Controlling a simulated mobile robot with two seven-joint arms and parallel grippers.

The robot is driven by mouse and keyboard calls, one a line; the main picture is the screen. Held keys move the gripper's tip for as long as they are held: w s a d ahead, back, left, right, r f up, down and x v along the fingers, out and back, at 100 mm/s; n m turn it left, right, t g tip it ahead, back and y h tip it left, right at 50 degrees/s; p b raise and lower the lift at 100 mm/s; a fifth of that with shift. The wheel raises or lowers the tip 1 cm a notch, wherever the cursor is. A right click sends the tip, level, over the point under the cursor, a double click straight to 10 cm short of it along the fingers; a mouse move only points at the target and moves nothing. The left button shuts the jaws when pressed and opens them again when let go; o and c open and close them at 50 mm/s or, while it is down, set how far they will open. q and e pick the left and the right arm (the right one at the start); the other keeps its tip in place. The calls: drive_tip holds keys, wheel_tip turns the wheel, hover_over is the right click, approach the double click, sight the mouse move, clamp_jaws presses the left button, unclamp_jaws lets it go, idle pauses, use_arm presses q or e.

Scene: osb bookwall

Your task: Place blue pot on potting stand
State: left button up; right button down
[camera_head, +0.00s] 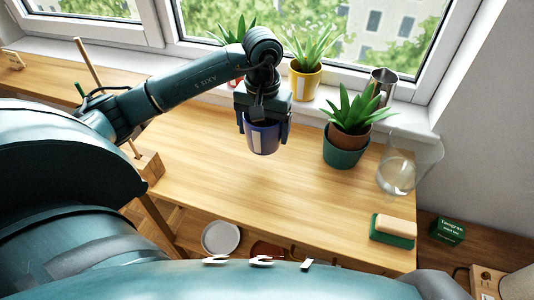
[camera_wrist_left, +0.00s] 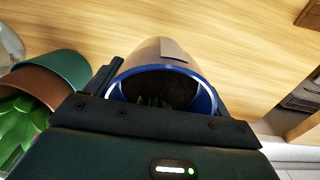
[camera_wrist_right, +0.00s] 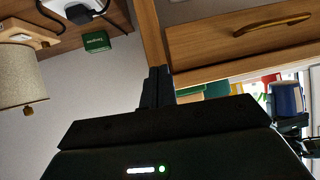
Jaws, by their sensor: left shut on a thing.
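The blue pot (camera_head: 265,139), with a pale label and dark soil inside, hangs upright or nearly so above the wooden worktop (camera_head: 220,180). My left gripper (camera_head: 264,120) is shut on its rim from above. In the left wrist view the pot's blue rim (camera_wrist_left: 207,103) and soil show between the fingers. The pot also shows at the right edge of the right wrist view (camera_wrist_right: 287,98). My right gripper (camera_wrist_right: 158,88) is shut and empty, in front of a drawer front. I cannot tell which thing is the potting stand.
A green pot (camera_head: 343,157) holding a brown pot with an aloe, a glass jar (camera_head: 398,172) and a sponge on a green base (camera_head: 393,229) stand on the right. A yellow pot (camera_head: 304,82) is on the windowsill. A wooden block (camera_head: 150,165) is at left. The worktop's middle is clear.

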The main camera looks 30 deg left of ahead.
use_arm(q)
wheel_tip(320, 180, down, 4)
drive_tip(key=shift+s+r+b, duration=0.1)
drive_tip(key=shift+b, duration=0.65)
drive_tip(key=shift+f, duration=0.35)
wheel_tip(320, 180, down, 3)
drive_tip(key=shift+f+b, duration=0.1)
drive_tip(key=shift+b, duration=0.95)
drive_tip(key=shift+f, duration=0.15)
use_arm(e)
drive_tip(key=shift+w+a+f+m+t, duration=0.15)
drive_tip(key=shift+a+f+m, duration=0.1)
drive_tip(key=shift+f, duration=0.2)
drive_tip(key=shift+s+a+f+m+t, duration=0.15)
drive_tip(key=shift+f+m, duration=0.1)
drive_tip(key=shift+f, duration=0.2)
drive_tip(key=shift+w+f, duration=0.1)
use_arm(q)
drive_tip(key=o, duration=1.2)
